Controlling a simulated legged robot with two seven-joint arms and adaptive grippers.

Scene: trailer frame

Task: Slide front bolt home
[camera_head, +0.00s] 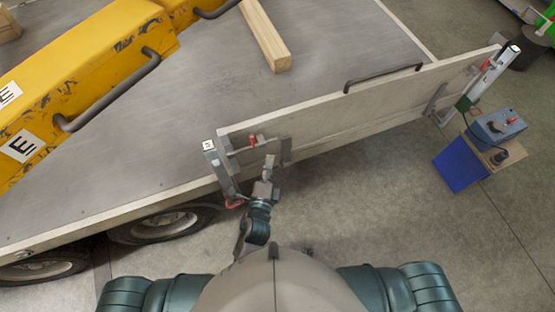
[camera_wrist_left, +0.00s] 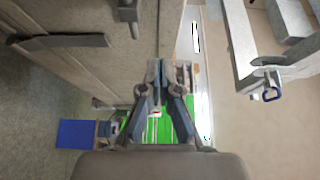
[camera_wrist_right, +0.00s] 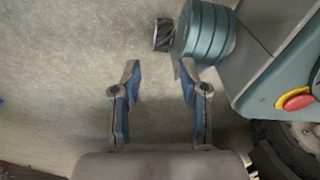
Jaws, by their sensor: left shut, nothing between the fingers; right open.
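The front bolt (camera_head: 252,141) has a red handle and a grey rod, and sits on the near end of the grey side board (camera_head: 340,108). The rod lies beside the upright metal post (camera_head: 219,166); I cannot tell whether its tip is in the post. My left gripper (camera_head: 269,161) is just below and right of the red handle, shut and empty, apart from the bolt as far as I see. In the left wrist view its closed fingers (camera_wrist_left: 160,68) are beside the board's edge. My right gripper (camera_wrist_right: 158,72) is open and empty above the floor, outside the head view.
The trailer bed (camera_head: 180,130) carries yellow machinery (camera_head: 100,65) and a wooden beam (camera_head: 265,38). A dark bar handle (camera_head: 383,77) tops the board. A far post (camera_head: 490,75) stands at the right, near a blue box (camera_head: 460,165). The floor right of my body is clear.

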